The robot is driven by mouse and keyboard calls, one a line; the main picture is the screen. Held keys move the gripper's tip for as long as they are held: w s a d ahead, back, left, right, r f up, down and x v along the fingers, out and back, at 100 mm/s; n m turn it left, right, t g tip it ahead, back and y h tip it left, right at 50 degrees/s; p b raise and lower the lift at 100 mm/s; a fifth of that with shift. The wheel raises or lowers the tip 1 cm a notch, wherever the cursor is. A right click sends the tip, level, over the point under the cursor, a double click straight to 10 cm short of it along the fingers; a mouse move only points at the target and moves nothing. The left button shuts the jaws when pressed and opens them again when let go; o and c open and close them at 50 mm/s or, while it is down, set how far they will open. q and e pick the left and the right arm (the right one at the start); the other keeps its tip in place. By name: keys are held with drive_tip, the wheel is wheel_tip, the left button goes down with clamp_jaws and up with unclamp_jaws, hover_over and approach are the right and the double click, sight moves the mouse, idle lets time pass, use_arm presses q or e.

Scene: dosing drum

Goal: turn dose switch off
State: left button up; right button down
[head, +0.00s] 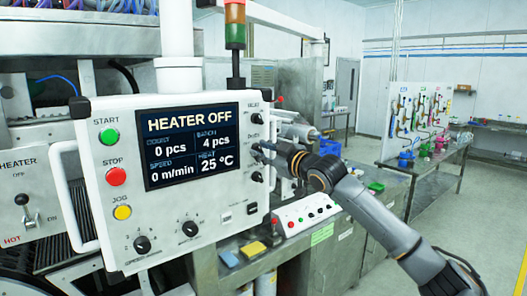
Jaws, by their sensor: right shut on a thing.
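A white control panel (210,215) hangs at the left with a screen (193,146) reading "HEATER OFF", 0 pcs, batch 4 pcs, 0 m/min and 25 °C. A column of small black switches runs down its right edge, with labels too small to read surely. The dose switch appears to be the middle one, at the fingertips of my right gripper (262,149). The gripper comes in from the right, shut on that switch and mostly hiding it, so its setting cannot be told. The lower switch (257,177) is free. My left gripper is out of view.
Start (109,137), stop (116,177) and jog (122,212) buttons and a white handle (68,197) are on the panel's left. A small button box (305,214) sits below my right arm. Open floor lies at the right.

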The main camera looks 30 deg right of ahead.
drive_tip(key=c, duration=1.1)
unclamp_jaws()
drive_tip(key=shift+o, duration=0.2)
drive_tip(key=s, duration=1.2)
drive_tip(key=shift+d, duration=0.45)
